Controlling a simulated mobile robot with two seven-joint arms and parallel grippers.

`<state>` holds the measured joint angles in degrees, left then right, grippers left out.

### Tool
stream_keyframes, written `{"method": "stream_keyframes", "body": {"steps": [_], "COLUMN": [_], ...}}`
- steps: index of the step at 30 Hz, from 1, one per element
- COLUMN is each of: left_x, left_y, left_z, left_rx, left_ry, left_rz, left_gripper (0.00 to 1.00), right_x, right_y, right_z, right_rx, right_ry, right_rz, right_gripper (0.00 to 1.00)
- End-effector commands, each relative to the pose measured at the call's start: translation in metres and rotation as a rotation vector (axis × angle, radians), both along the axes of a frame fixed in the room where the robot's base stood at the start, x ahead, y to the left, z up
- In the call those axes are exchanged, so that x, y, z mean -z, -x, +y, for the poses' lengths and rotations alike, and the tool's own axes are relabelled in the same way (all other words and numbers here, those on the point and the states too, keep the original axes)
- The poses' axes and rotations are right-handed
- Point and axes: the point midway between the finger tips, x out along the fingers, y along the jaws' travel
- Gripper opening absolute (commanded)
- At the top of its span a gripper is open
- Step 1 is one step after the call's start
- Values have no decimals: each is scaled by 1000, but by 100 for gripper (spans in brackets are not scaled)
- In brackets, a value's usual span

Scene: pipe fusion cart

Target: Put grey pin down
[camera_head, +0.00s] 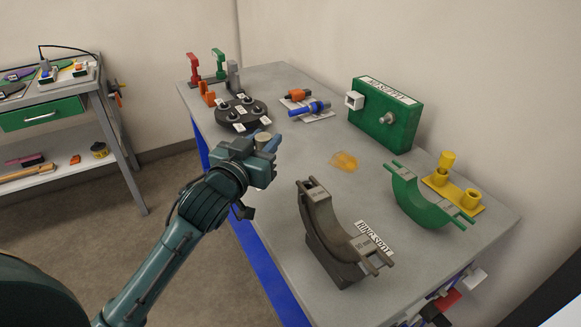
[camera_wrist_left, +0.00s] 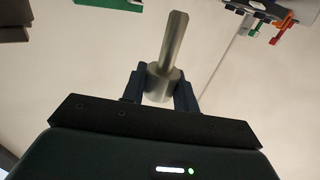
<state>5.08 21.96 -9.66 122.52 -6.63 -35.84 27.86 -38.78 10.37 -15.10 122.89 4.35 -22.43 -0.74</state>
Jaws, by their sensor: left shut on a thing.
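My left gripper (camera_head: 268,148) is over the left edge of the grey table, in front of the black round plate. In the left wrist view the gripper (camera_wrist_left: 160,88) is shut on the grey pin (camera_wrist_left: 173,42), a thick round base with a thinner stem. The stem points out and away from the gripper. In the head view only a small grey round part of the pin (camera_head: 263,141) shows between the fingers; the rest is hidden. My right gripper is in no view.
A black round plate (camera_head: 241,113), red (camera_head: 194,67) and green (camera_head: 219,62) stands are at the table's far end. A grey half-ring (camera_head: 325,232), green half-ring (camera_head: 411,200), yellow block (camera_head: 453,196), green box (camera_head: 388,113) and orange patch (camera_head: 344,161) occupy the rest. Bare table lies around the patch.

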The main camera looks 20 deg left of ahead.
Motion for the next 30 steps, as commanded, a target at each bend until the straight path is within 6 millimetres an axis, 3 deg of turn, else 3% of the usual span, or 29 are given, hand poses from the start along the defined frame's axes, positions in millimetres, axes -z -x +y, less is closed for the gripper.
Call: {"method": "stream_keyframes", "body": {"steps": [6, 18, 30], "left_x": [44, 89, 95], "left_y": [0, 1, 1], "left_z": [0, 0, 0], "left_rx": [0, 0, 0], "left_ry": [2, 1, 0], "left_rz": [5, 2, 0], "left_gripper": [0, 0, 0], "right_x": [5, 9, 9], "right_y": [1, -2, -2], "right_z": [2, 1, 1], "right_rx": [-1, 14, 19], "right_ry": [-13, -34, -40], "right_rz": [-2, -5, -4], "right_gripper": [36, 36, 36]}}
